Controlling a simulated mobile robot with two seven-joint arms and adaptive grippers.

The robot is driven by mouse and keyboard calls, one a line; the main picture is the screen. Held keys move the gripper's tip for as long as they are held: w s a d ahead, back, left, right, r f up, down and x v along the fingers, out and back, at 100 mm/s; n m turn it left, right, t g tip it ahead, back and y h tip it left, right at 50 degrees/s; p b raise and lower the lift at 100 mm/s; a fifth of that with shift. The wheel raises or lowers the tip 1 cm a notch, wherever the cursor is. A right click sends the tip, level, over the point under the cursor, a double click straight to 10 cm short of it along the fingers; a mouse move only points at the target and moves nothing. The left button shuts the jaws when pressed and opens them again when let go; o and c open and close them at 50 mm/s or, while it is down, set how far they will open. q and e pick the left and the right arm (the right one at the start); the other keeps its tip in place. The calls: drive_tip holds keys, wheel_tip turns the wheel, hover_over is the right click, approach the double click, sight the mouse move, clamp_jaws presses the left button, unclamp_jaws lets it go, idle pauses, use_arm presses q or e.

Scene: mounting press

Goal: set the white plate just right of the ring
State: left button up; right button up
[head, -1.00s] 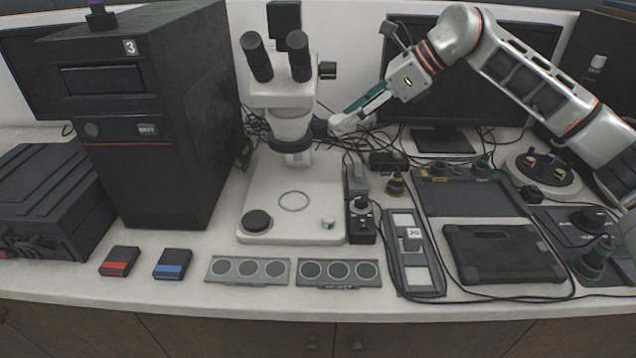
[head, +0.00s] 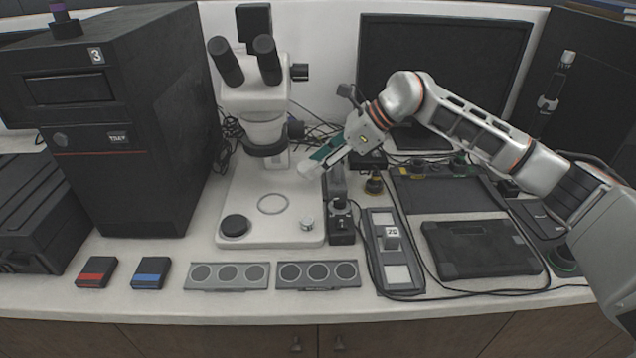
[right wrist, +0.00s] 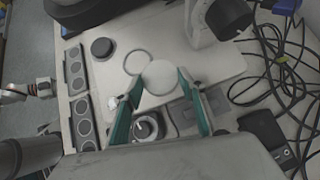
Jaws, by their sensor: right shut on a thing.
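The white plate (right wrist: 160,77) is a pale round disc between the fingertips of my right gripper, seen in the right wrist view. My right gripper (head: 312,168) has teal fingers and is shut on the plate, holding it over the right rear part of the microscope base (head: 232,190). The ring (head: 272,204) is a thin circle outline on that base.
A black disc (head: 235,225) and a silver knob (head: 307,223) sit on the base's front part. The microscope (head: 262,110) rises behind the ring. A black control box (head: 341,222) stands right of the base. Cables lie behind it.

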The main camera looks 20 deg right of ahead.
drive_tip(key=shift+f, duration=3)
drive_tip(key=shift+f, duration=0.1)
drive_tip(key=o, duration=1.1)
drive_tip(key=shift+f, duration=0.1)
drive_tip(key=shift+d+r, duration=0.15)
drive_tip(key=shift+r, duration=0.25)
drive_tip(key=v, duration=1.1)
drive_tip(key=shift+s+d, duration=0.2)
drive_tip(key=shift+r, duration=0.15)
